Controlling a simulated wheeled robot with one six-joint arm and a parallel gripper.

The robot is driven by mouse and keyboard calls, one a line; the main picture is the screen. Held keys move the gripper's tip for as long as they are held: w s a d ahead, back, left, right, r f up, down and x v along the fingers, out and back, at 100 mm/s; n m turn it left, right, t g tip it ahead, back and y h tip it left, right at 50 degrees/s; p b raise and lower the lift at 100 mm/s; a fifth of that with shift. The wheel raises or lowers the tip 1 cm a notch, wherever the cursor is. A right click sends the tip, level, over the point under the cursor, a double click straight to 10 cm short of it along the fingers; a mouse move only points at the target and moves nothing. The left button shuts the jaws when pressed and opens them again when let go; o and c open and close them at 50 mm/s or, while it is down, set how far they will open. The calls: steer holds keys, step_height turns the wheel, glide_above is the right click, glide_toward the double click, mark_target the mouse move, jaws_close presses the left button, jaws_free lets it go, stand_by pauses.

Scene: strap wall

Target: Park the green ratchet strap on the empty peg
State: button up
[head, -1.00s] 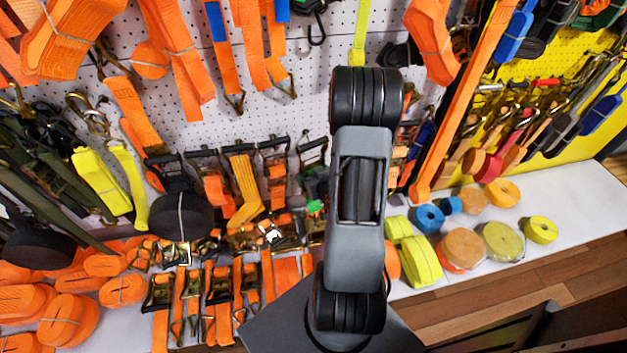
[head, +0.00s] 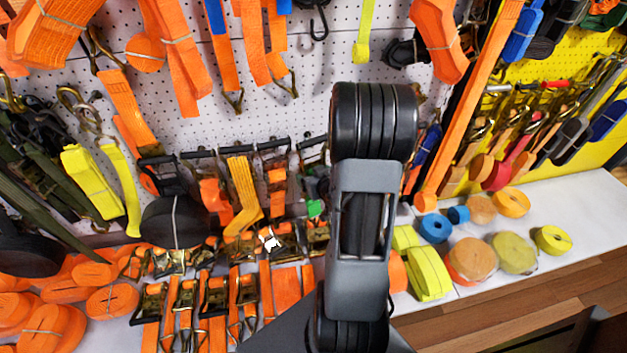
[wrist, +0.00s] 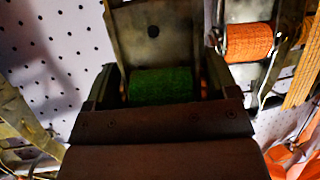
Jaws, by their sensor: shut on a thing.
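The green ratchet strap (wrist: 162,85) shows in the wrist view as a dark green webbing roll in a metal ratchet frame (wrist: 150,30). My gripper (wrist: 160,98) is shut on this ratchet strap, with dark parts on both sides of the green roll. A wide dark block across the lower wrist view hides much of the grip. In the head view a small patch of green (head: 315,208) shows just left of my arm, which hides my gripper and most of the strap. I cannot make out the empty peg in either view.
An orange ratchet strap (wrist: 250,42) hangs close on the right in the wrist view. White pegboard (wrist: 60,50) is bare on the left. In the head view, ratchets hang along a black bar (head: 225,150), above a shelf (head: 480,285) with several coiled straps.

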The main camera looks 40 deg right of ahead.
steer(key=shift+w+d+r, duration=0.1)
steer(key=shift+w, duration=0.1)
steer(key=shift+d+b+x, duration=0.2)
steer(key=shift+b+x, duration=0.1)
steer(key=shift+x, duration=0.5)
steer(key=shift+d+b+x, duration=0.15)
steer(key=shift+b+x, duration=0.15)
steer(key=shift+x, duration=0.5)
